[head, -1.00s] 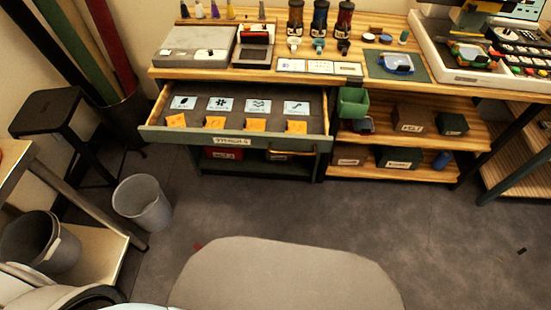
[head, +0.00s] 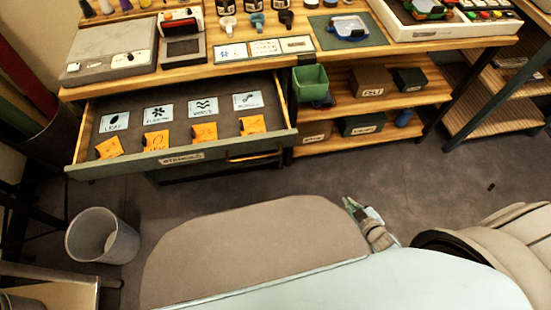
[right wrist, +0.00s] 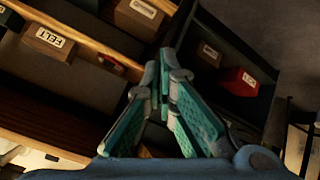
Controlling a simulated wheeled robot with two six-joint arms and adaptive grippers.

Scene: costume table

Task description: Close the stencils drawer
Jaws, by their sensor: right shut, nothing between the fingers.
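The stencils drawer (head: 88,158) stands pulled out from under the wooden tabletop. Its green front carries a "STENCILS" label (head: 181,158) and a bar handle (head: 254,155) near its right end. Several blue-white stencil cards (head: 203,107) lie behind several orange pieces (head: 204,132) in it. My right gripper (head: 349,203) is low in front of the bench, right of the drawer and apart from its handle. In the right wrist view it (right wrist: 163,68) is shut and empty, pointing toward the shelves. My left gripper is out of view.
Shelves right of the drawer hold boxes, including a "FELT" box (head: 371,88); a green bin (head: 309,83) hangs beside the drawer. A grey wastebasket (head: 102,236) stands at lower left. A red box (right wrist: 239,81) sits in a dark compartment. Floor before the drawer is clear.

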